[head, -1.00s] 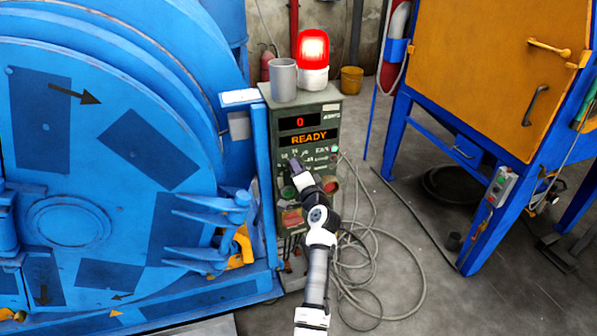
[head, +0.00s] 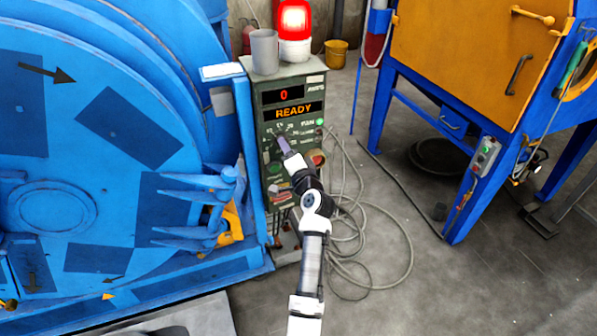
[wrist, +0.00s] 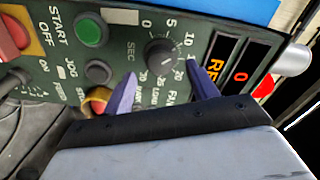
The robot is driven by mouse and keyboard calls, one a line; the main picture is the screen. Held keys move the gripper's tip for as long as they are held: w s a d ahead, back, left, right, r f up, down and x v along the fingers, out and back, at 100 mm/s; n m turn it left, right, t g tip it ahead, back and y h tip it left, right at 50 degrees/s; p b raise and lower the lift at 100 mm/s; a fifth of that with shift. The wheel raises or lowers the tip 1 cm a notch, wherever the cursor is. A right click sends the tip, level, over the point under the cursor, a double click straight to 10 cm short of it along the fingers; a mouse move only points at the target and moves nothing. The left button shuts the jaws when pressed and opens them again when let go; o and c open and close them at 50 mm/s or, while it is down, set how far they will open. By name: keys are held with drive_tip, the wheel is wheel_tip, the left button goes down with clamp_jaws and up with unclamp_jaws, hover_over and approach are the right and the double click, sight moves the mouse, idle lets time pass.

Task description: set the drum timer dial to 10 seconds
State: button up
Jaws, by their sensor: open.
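The timer dial (wrist: 161,54) is a dark round knob on the green control panel (wrist: 120,18), with a printed scale in seconds around it. In the wrist view it sits between and just beyond the two purple fingertips of my gripper (wrist: 163,88). The gripper is open, with a finger to each side and no clear contact with the knob. I cannot tell the pointer's exact setting. In the head view my gripper (head: 282,142) is at the panel front and hides most of the dial. The display (head: 284,94) reads 0, with READY (head: 294,111) below.
The blue drum machine (head: 100,150) stands left. Loose cables (head: 365,230) lie on the floor at right.

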drive_tip(key=b+v, duration=0.1)
drive_tip(key=v, duration=0.8)
drive_tip(key=shift+s, duration=0.35)
drive_tip(key=shift+d, duration=0.1)
